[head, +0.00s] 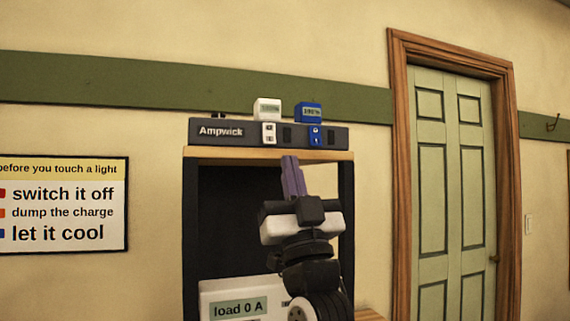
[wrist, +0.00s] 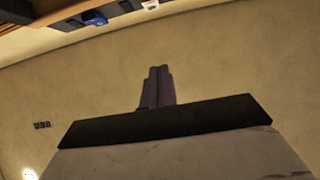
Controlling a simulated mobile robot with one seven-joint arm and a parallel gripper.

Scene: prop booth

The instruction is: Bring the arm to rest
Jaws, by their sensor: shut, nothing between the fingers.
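My gripper (head: 291,161) points upward in the head view, in front of the dark cabinet (head: 188,230) and its wooden top edge. Its two purple fingers are together with nothing between them. In the wrist view my gripper (wrist: 157,70) shows shut against bare wall. The black Ampwick unit (head: 219,131) sits on the cabinet top, above and behind the fingertips. It carries a white block (head: 267,109) and a blue block (head: 308,112). I cannot tell from the head view how far the fingertips are from the cabinet edge.
A white box with a display reading "load 0 A" (head: 238,308) stands low inside the cabinet, partly hidden by my arm. A wall sign (head: 64,204) hangs at left. A green door (head: 447,190) in a brown frame is at right. The wall between cabinet and door is clear.

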